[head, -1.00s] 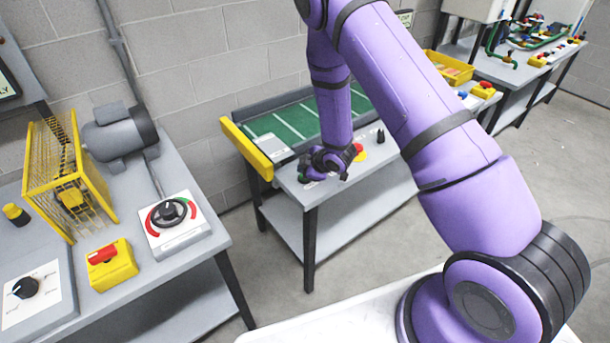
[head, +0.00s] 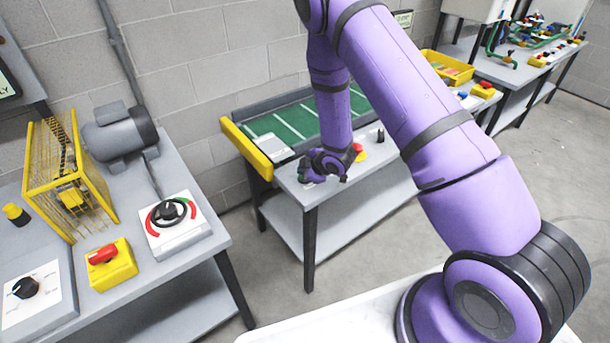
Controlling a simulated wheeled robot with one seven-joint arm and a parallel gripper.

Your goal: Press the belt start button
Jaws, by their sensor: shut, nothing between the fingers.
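The green belt (head: 288,124) with white cross lines sits on the middle bench against the wall. My gripper (head: 322,175) is low over the front of this bench, just in front of the belt, with its jaws shut and nothing visible in them. The light control plate (head: 311,181) is partly behind it. I cannot make out the start button clearly; the gripper covers much of that spot. A red stop button on a yellow base (head: 358,152) shows just right of the gripper. A small black switch (head: 380,136) stands farther right.
A yellow guard bar (head: 246,148) edges the belt's left end. The left bench holds a yellow cage (head: 68,180), a grey motor (head: 120,135), a dial (head: 168,213) and a red-and-yellow button box (head: 112,265).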

